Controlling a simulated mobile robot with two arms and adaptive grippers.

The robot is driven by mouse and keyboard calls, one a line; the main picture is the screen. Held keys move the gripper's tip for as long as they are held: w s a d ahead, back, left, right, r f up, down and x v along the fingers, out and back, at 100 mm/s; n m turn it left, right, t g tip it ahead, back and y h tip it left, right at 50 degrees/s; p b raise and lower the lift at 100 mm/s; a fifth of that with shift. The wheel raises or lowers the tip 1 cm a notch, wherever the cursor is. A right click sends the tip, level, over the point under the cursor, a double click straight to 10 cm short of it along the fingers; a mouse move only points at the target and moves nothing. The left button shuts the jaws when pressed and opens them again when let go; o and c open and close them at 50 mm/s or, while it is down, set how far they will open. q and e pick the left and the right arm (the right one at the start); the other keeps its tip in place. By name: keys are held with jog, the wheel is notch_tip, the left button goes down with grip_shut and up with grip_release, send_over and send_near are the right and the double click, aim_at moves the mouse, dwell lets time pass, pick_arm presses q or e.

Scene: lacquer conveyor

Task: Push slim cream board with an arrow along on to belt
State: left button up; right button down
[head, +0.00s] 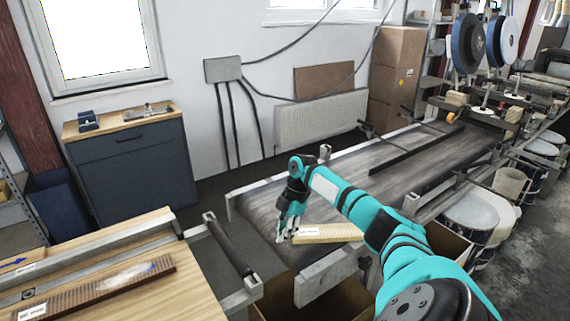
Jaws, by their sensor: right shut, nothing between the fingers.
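A slim cream board (332,234) with a small white label at its left end lies at the near end of the conveyor. I cannot make out an arrow on it. My right gripper (285,238) is shut and empty, pointing down at the board's left end. I cannot tell whether it touches the board. The dark belt (345,175) runs away to the upper right. My left gripper is not in view.
A wooden table (195,288) at lower left holds metal rails and a brown board (95,290) with a pale blue smear. A roller (230,246) stands between table and conveyor. Buckets (472,215) stand right of the belt.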

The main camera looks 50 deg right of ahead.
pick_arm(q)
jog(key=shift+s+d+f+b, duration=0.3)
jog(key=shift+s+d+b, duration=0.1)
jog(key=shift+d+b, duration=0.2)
pick_arm(e)
notch_tip(320, 180, up, 10)
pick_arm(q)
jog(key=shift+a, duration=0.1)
pick_arm(e)
jog(key=shift+f, duration=0.1)
